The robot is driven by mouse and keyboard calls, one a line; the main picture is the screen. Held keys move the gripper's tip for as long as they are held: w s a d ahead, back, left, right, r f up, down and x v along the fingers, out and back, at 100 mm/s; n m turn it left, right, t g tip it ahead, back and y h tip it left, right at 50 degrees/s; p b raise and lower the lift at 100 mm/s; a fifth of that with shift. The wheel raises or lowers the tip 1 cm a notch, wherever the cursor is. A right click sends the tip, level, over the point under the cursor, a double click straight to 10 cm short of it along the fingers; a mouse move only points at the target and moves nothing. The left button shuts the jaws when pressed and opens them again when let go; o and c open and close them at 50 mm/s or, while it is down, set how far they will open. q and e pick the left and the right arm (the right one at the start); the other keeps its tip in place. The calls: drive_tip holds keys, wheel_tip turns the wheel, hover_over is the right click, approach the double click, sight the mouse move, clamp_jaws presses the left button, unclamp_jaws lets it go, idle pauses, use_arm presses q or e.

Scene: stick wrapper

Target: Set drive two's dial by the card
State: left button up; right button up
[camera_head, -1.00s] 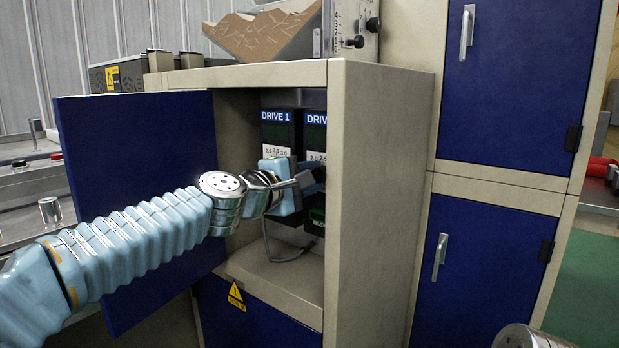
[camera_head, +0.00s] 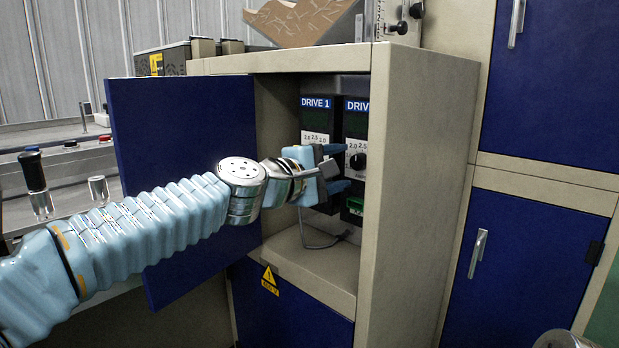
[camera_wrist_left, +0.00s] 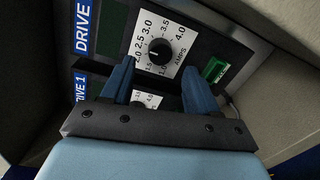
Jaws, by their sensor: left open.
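Drive two (camera_head: 356,124) is a dark unit in the open cabinet, right of drive 1 (camera_head: 315,120); its label is cut off by the cabinet edge. Its round black dial (camera_head: 358,161) sits on a white scale marked in amps and shows in the wrist view (camera_wrist_left: 160,50); I cannot read its setting surely. My left gripper (camera_head: 338,168) is open and empty before the drives. In the wrist view its blue fingers (camera_wrist_left: 158,85) are spread below drive two's dial, apart from it. Drive 1's dial (camera_wrist_left: 148,100) shows partly between them. I cannot make out a card. My right gripper is out of view.
The cabinet's blue door (camera_head: 185,150) stands open at left. The cabinet's right wall (camera_head: 415,200) is close to drive two. A green part (camera_head: 354,206) sits low on drive two, and a cable (camera_head: 320,243) hangs below. The cabinet floor (camera_head: 310,270) is otherwise clear.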

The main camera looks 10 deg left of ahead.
use_arm(q)
drive_tip(key=b+v, duration=0.1)
drive_tip(key=v, duration=0.9)
drive_tip(key=shift+s, duration=0.15)
